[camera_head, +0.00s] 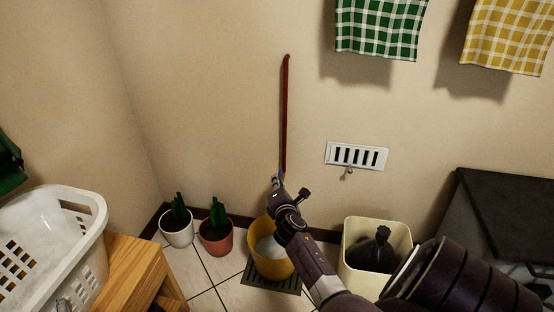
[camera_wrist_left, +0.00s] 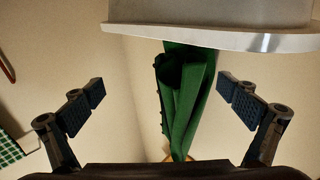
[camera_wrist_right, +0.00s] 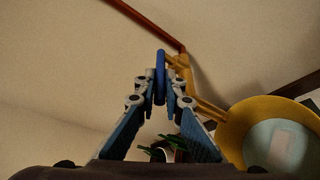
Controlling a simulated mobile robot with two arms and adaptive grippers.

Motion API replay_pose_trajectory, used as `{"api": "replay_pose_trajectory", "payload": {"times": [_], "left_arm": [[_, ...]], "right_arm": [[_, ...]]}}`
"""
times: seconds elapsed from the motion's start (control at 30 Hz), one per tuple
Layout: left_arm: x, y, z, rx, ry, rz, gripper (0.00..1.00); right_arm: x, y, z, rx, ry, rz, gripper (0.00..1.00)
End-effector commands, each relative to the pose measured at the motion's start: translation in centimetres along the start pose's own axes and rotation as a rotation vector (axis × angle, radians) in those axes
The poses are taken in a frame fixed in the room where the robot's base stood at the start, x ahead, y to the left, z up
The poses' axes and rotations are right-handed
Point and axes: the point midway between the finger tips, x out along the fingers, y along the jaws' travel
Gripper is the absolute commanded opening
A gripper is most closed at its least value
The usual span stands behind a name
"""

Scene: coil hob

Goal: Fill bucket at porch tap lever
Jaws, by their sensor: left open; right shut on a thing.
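My right gripper (camera_head: 277,183) is at the foot of a red-brown wall pipe (camera_head: 285,115). In the right wrist view its fingers (camera_wrist_right: 160,95) are shut on the blue tap lever (camera_wrist_right: 159,68). The brass-coloured tap (camera_wrist_right: 184,70) is right beside them, its spout reaching toward the bucket. The yellow bucket (camera_head: 268,267) stands below on a dark floor grate (camera_head: 272,287), partly hidden by my right arm. Pale water (camera_wrist_right: 285,145) shows inside it; a falling stream is not discernible. My left gripper (camera_wrist_left: 163,90) is open, with green cloth (camera_wrist_left: 185,100) showing beyond its fingers.
Two potted cacti, white (camera_head: 178,232) and terracotta (camera_head: 215,238), stand by the wall. A cream bin (camera_head: 376,225) with a dark bag and a dark-topped cabinet (camera_head: 510,215) are at right.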

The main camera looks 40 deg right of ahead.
Motion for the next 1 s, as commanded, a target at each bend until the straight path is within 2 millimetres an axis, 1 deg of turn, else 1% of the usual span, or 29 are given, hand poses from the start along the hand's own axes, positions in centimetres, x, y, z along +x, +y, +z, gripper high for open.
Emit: {"api": "replay_pose_trajectory", "payload": {"times": [0.17,0.47,0.5,0.63,0.67,0.9,1.0], "left_arm": [[-0.05,-0.06,0.46,0.001,-0.021,-0.001,1.00],[-0.05,-0.06,0.47,0.001,-0.022,-0.001,1.00],[-0.05,-0.06,0.46,0.001,-0.021,-0.001,1.00],[-0.04,-0.06,0.43,0.001,-0.020,-0.001,1.00],[-0.04,-0.06,0.42,0.001,-0.020,-0.001,1.00],[-0.05,-0.07,0.49,0.001,-0.022,-0.001,1.00],[-0.06,-0.08,0.56,0.001,-0.023,-0.001,1.00]], "right_arm": [[0.02,-0.08,0.09,-0.001,0.002,0.001,0.00],[0.02,-0.08,0.09,0.000,0.002,0.001,0.00],[0.02,-0.08,0.09,0.000,0.002,0.001,0.11],[0.02,-0.06,0.07,0.000,0.002,0.001,0.25],[0.02,-0.06,0.07,0.000,0.002,0.001,0.27],[-0.02,-0.03,0.03,0.000,0.003,0.002,0.27],[-0.37,-0.04,0.01,-0.001,0.003,0.002,0.27]]}}
